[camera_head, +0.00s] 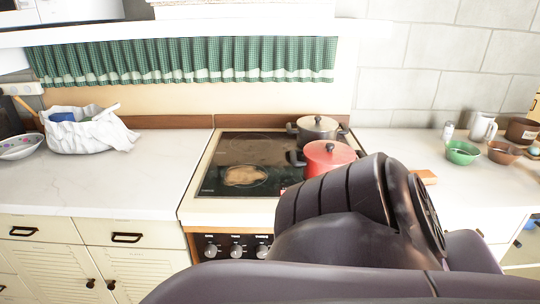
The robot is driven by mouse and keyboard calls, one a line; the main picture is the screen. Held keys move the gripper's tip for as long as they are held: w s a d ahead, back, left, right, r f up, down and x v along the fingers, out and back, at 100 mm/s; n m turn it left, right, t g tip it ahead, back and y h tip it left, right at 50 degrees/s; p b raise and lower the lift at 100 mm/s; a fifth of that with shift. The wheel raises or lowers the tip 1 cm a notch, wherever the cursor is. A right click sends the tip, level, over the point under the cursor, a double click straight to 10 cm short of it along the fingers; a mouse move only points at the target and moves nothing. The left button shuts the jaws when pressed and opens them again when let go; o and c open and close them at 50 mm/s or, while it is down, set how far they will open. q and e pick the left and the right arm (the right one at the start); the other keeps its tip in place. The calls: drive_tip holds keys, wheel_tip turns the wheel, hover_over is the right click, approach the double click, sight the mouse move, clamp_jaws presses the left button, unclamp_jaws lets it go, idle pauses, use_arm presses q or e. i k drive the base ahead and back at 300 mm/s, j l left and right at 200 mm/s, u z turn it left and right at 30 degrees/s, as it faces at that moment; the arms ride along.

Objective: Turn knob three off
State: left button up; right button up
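The stove (190,205) stands in the middle, set into the counter. On its dark front panel, three knobs show in a row: a left knob (211,250), a middle knob (236,250) and a right knob (262,250), close to the edge of my dark arm. Any knobs further right are hidden behind my arm. The marks above the knobs are too small to read, so I cannot tell which are on or off. Neither gripper shows; only large dark links of mine cover the lower right.
A grey pot (318,128) and a red pot (329,157) stand on the right side of the cooktop. A white bag (90,135) and a bowl (18,147) are on the left counter. Bowls, including a green one (462,153), and mugs stand on the right counter.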

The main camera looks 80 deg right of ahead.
sight(262, 251)
drive_tip(key=z, duration=2.65)
